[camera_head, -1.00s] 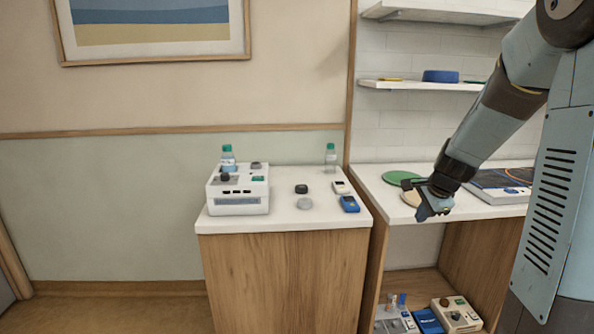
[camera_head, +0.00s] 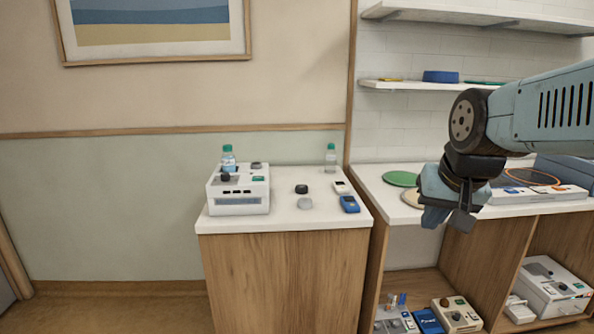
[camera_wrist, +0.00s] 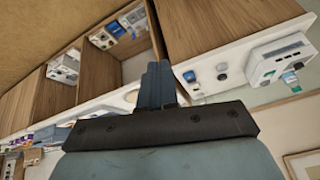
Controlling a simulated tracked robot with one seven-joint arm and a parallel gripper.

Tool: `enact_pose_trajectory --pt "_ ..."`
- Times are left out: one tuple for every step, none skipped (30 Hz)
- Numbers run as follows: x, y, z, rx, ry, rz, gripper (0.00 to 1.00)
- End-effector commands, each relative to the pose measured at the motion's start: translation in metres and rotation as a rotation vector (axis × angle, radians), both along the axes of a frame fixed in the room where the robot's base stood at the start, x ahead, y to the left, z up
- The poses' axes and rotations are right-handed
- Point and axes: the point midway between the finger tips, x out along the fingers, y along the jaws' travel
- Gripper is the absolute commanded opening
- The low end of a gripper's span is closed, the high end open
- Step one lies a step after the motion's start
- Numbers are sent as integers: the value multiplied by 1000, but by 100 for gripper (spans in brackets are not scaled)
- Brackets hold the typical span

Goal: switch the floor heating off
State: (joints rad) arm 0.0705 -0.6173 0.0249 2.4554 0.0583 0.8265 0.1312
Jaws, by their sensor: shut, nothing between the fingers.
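I cannot tell which device is the floor heating control; no label is readable. A white box (camera_head: 238,195) with a dark knob (camera_head: 225,177) and a green part on top stands on the left cabinet; it also shows in the wrist view (camera_wrist: 278,62). A cream box with knobs (camera_head: 457,315) sits on the lower shelf, beside a grey panel (camera_head: 396,321). Another white box with controls (camera_head: 555,287) stands at the lower right. My gripper (camera_head: 448,219) is shut and empty, in front of the right counter; its fingers show in the wrist view (camera_wrist: 157,85), touching nothing.
A black round piece (camera_head: 301,189), a grey round piece (camera_head: 305,204) and a blue handheld device (camera_head: 349,204) lie on the left cabinet. Two bottles stand behind, one at the right (camera_head: 330,156). A green disc (camera_head: 401,179) lies on the right counter. Wall shelves hang above.

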Motion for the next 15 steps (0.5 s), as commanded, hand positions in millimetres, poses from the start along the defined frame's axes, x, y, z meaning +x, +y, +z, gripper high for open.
enact_pose_trajectory --pt "-12 2 2 -21 -9 42 0" --pt "-18 2 3 -34 -10 64 0" --pt "-25 2 3 -51 -10 91 0" --pt "-30 2 3 -61 -11 109 0" --pt "-34 2 4 -70 -13 126 0" --pt "-38 3 4 -80 -14 143 0" --pt "-41 3 3 -87 -13 155 0" --pt "-43 3 3 -93 -14 164 0" --pt "-46 3 3 -98 -14 172 0" --pt "-47 3 3 -102 -14 177 0" --pt "-47 3 3 -104 -14 181 0" --pt "-48 3 3 -105 -14 183 0" --pt "-48 3 3 -105 -14 184 0" --pt "-48 3 3 -105 -14 184 0" --pt "-48 3 3 -105 -13 184 0"
